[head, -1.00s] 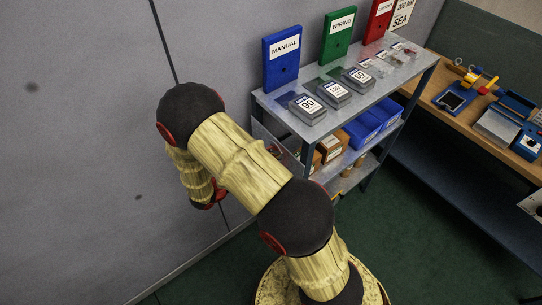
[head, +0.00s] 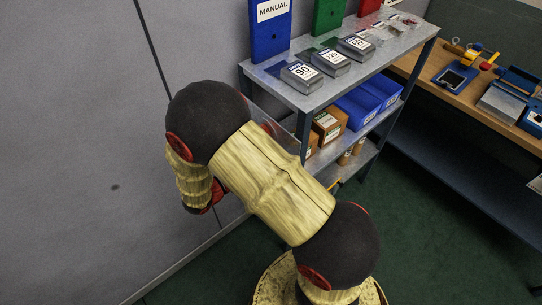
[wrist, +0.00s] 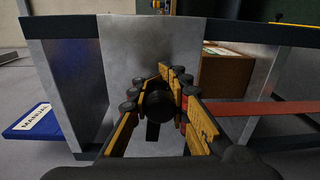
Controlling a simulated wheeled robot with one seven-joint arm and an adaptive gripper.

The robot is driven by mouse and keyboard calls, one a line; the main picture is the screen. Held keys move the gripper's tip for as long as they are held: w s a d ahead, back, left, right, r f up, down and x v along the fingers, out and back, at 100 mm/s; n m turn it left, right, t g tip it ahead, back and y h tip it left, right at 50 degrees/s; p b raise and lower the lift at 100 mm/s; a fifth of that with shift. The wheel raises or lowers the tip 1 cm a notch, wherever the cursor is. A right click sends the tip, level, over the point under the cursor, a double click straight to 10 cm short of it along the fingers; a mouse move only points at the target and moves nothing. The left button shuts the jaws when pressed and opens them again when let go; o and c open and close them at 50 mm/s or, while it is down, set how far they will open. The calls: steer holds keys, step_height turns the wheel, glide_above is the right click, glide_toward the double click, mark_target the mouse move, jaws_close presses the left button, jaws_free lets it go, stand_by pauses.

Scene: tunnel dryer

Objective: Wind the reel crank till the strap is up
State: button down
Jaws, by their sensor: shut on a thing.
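In the wrist view my gripper (wrist: 156,82) has its yellow, black-padded fingers closed around a black round knob (wrist: 158,104), which looks like the crank's handle. A short dark bar (wrist: 152,133) shows just below the knob, in front of a grey metal panel (wrist: 180,40). A flat red band (wrist: 250,108), perhaps the strap, runs off to the right behind the fingers. The reel itself cannot be made out.
A metal shelf (head: 300,101) carries grey boxes, blue bins (head: 354,113) and a cardboard box (head: 327,124). A blue MANUAL board (head: 270,38) stands on top. A wooden bench (head: 425,75) is at right. Green floor (head: 420,235) is open in front; a grey wall is at left.

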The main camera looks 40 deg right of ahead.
steer(key=f+m+b, duration=0.1)
steer(key=m+b, duration=0.1)
steer(key=b, duration=0.1)
steer(key=w+f+m+b, duration=0.1)
steer(key=f+m+b, duration=0.1)
steer(key=b, duration=0.2)
steer(key=shift+f+m+t, duration=0.1)
steer(key=shift+m+t, duration=0.2)
steer(key=shift+m, duration=0.1)
steer(key=c, duration=1.6)
jaws_free()
steer(key=shift+c, duration=0.2)
steer(key=shift+a, duration=0.15)
steer(key=a, duration=1.1)
steer(key=shift+s+a+r, duration=0.3)
steer(key=shift+a+r, duration=0.05)
steer(key=shift+a, duration=0.05)
